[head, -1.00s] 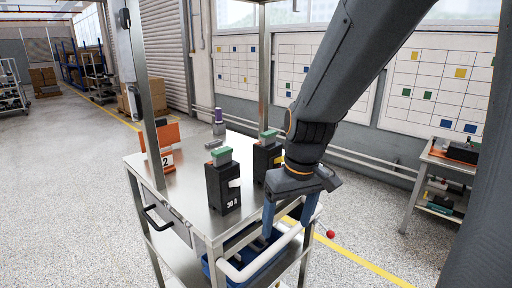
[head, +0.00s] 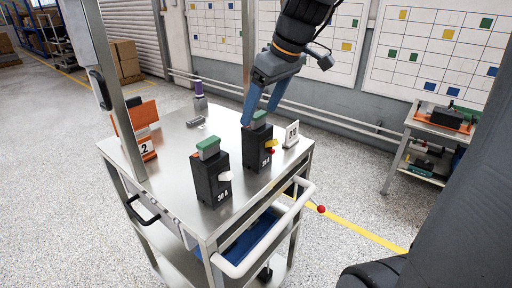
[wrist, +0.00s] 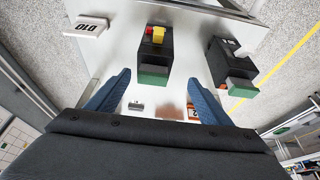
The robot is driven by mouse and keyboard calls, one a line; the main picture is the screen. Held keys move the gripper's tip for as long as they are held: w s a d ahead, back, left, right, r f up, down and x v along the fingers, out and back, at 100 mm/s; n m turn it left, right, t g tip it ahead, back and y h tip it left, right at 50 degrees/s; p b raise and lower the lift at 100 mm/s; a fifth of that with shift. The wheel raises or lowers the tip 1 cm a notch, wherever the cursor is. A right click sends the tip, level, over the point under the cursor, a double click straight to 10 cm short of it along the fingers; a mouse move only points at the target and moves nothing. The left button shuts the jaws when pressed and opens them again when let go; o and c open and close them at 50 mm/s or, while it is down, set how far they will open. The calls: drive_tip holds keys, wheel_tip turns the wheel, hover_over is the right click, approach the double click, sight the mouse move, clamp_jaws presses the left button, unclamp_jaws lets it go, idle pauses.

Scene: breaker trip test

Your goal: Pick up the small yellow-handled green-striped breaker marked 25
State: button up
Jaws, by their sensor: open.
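The yellow-handled breaker (head: 257,150) is a black upright block with a green top, a yellow handle and a small red part on its front; it stands on the metal cart. Its white mark ends in A, but I cannot read the digits surely. It also shows in the wrist view (wrist: 166,58), handle away from me. My gripper (head: 258,114) is open and empty, pointing down at its green top.
A similar breaker (head: 211,177) with a white handle stands close by on the left. A white card (head: 291,134) stands at right. A purple-topped item (head: 199,97), a grey piece (head: 195,122) and an orange number 2 stand (head: 147,150) are behind. The cart's handle rail (head: 262,242) is in front.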

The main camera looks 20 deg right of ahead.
sight(261, 115)
drive_tip(key=shift+d+b+x, duration=0.2)
drive_tip(key=shift+b+x, duration=0.5)
drive_tip(key=shift+x, duration=0.25)
drive_tip(key=shift+d+b+x, duration=0.2)
drive_tip(key=shift+b+x, duration=0.45)
drive_tip(key=shift+x, duration=0.3)
drive_tip(key=shift+d+p+x, duration=0.15)
drive_tip(key=shift+p+x, duration=0.4)
drive_tip(key=shift+x, duration=1.4)
drive_tip(key=shift+d+p+x, duration=0.15)
drive_tip(key=shift+p+x, duration=0.35)
drive_tip(key=shift+x, duration=1.4)
drive_tip(key=shift+w, duration=0.1)
drive_tip(key=c, duration=1.6)
